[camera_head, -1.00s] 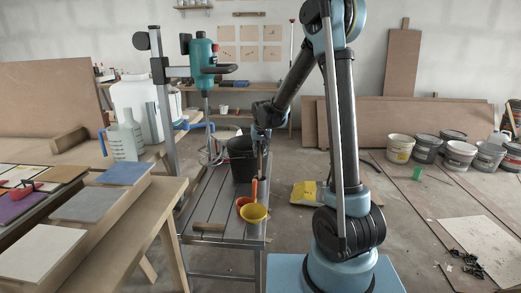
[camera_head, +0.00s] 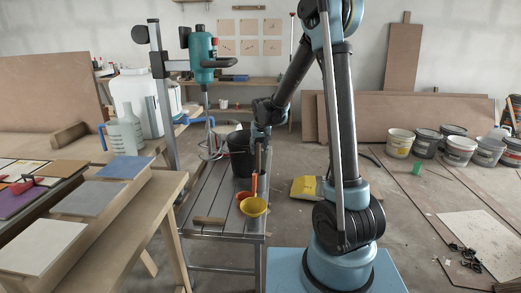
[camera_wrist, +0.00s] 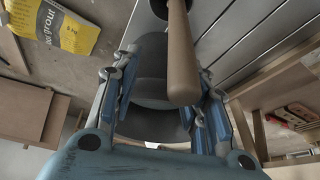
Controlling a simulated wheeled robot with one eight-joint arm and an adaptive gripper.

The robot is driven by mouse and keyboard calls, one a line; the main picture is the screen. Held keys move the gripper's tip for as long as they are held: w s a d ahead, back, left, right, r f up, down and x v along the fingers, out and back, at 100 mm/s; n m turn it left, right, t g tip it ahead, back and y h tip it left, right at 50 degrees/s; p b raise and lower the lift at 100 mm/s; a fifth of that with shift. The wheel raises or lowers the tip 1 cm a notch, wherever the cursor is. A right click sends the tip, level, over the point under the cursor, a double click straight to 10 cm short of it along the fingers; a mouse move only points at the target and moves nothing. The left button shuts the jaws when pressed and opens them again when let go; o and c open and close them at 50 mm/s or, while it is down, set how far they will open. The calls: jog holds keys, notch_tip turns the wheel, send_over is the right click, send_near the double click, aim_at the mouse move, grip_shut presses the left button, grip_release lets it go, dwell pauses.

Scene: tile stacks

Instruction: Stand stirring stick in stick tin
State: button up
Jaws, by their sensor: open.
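The stirring stick (camera_wrist: 182,60) is a brown rod between the two fingers of my gripper (camera_wrist: 165,80) in the wrist view. It lies nearer the right finger, with a gap to the left finger. Its far end meets a dark round thing at the top edge, probably the stick tin (camera_wrist: 158,8); I cannot tell whether it is inside. In the head view the stick (camera_head: 258,160) stands about upright below my gripper (camera_head: 260,143), over the right side of the slatted bench. My gripper is open around the stick.
On the bench (camera_head: 215,180) a black bucket (camera_head: 238,160) stands close behind the stick. A wooden block (camera_head: 209,221) lies near the front edge. A yellow bag (camera_head: 304,187) lies on the floor to the right.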

jog(key=shift+r, duration=0.15)
jog(key=v, duration=1.1)
jog(key=shift+s+r, duration=0.25)
jog(key=shift+d, duration=0.1)
jog(key=s+d+r+m, duration=0.1)
jog(key=s+d, duration=1.6)
jog(key=s, duration=0.2)
jog(key=s+d+f+g, duration=0.1)
jog(key=s+d+f, duration=0.2)
jog(key=s, duration=0.6)
jog(key=s+d+f+m+g+h, duration=0.1)
jog(key=s+d+f, duration=0.3)
jog(key=s, duration=0.6)
notch_tip(320, 180, down, 2)
jog(key=shift+f, duration=0.15)
